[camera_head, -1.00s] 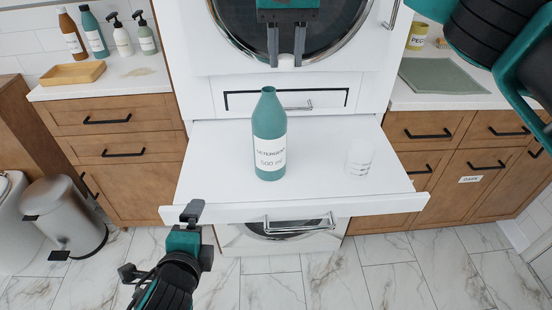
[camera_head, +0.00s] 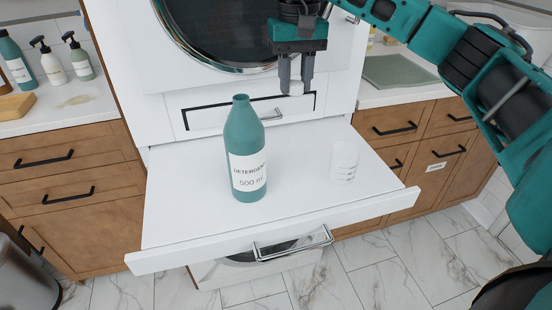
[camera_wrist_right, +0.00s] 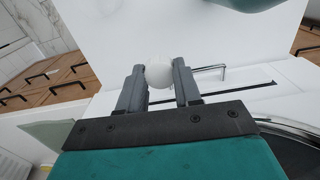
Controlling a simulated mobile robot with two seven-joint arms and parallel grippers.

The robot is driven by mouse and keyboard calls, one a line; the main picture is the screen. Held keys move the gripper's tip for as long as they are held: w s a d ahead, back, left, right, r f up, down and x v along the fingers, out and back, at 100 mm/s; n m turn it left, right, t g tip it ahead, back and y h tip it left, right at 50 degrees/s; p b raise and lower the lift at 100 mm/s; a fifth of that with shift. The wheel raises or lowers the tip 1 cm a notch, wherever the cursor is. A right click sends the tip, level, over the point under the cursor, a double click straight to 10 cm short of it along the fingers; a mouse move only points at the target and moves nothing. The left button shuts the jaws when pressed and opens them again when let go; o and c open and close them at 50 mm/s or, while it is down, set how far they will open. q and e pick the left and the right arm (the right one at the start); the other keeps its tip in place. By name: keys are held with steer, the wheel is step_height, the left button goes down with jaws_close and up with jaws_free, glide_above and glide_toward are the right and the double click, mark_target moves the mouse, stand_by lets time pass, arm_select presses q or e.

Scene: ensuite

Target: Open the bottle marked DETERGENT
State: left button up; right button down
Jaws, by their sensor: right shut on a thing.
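The teal bottle marked DETERGENT (camera_head: 245,150) stands upright on the white pull-out shelf (camera_head: 190,225). Its label also reads 500 ml. Its neck is bare, with the open mouth at the top. My right gripper (camera_head: 294,88) is up and to the right of the bottle mouth, apart from it. It is shut on a small round white cap (camera_head: 296,88). The cap also shows between the fingers in the right wrist view (camera_wrist_right: 159,74), with a teal part of the bottle (camera_wrist_right: 250,4) at the top edge. My left gripper is not in view.
A clear measuring cup (camera_head: 344,161) stands on the shelf right of the bottle. The shelf front is free. A washer door (camera_head: 225,35) is behind. Pump bottles (camera_head: 78,58) stand on the left counter; a grey-green mat (camera_head: 400,72) lies on the right one.

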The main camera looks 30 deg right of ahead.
mark_target(292, 160)
step_height(292, 160, down, 17)
steer(key=shift+r+b, duration=0.15)
steer(key=shift+b, duration=0.5)
steer(key=shift+f, duration=0.25)
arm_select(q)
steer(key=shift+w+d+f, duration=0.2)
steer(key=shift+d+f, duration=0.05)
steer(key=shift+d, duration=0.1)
arm_select(e)
steer(key=shift+f, duration=0.15)
steer(key=c, duration=0.8)
jaws_free()
